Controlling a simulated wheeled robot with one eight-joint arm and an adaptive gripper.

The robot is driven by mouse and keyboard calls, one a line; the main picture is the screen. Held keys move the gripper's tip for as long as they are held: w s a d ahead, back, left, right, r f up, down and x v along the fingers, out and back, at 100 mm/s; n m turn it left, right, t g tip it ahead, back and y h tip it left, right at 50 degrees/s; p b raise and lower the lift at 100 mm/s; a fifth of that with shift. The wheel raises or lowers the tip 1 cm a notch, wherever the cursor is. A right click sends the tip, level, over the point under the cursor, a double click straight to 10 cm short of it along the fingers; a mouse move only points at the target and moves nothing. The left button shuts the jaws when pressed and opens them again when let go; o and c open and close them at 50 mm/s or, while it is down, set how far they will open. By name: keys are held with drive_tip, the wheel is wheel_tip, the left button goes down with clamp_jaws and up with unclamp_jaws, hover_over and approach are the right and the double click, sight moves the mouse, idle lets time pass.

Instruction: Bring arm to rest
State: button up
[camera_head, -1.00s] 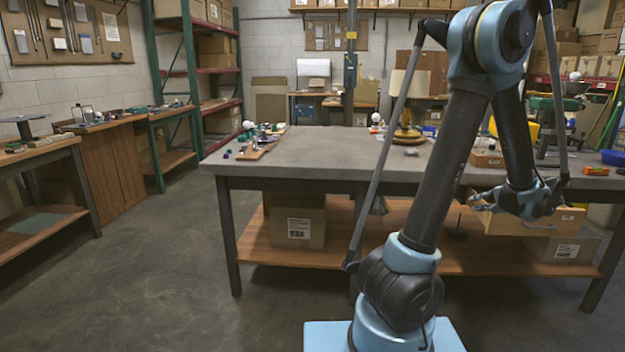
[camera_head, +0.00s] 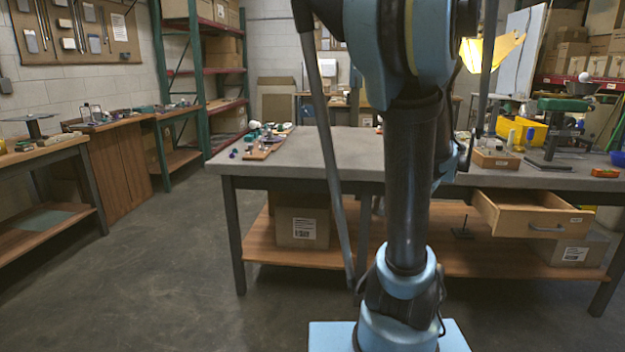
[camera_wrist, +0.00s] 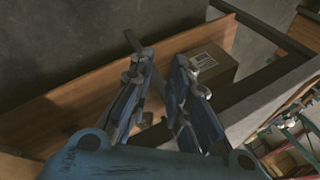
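My arm rises upright in the middle of the head view, and its links hide most of my gripper there. In the wrist view my gripper (camera_wrist: 164,68) shows two fingers apart with a clear gap between them and nothing held. Beyond the fingers are a wooden shelf board (camera_wrist: 90,97) and a cardboard box (camera_wrist: 208,70); no contact with them shows.
The grey workbench (camera_head: 300,150) stands behind my arm. Its wooden drawer (camera_head: 540,215) is pulled out on the right. Small parts (camera_head: 262,140) lie at its left end. A yellow lamp shade (camera_head: 490,50) shows at right. The left floor is clear.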

drive_tip(key=s+a+f+n+g+h, duration=0.1)
drive_tip(key=s+a+f+n, duration=0.2)
drive_tip(key=s, duration=0.5)
drive_tip(key=s+a+f+n+g+h, duration=0.1)
drive_tip(key=s+a+f+n+h, duration=0.1)
drive_tip(key=s, duration=0.7)
drive_tip(key=a+f+n, duration=0.1)
drive_tip(key=a+n, duration=0.1)
drive_tip(key=a, duration=0.1)
drive_tip(key=shift+s+a+g+h, duration=0.15)
drive_tip(key=shift+a+g+h, duration=0.15)
drive_tip(key=shift+a, duration=0.1)
drive_tip(key=shift+f, duration=0.1)
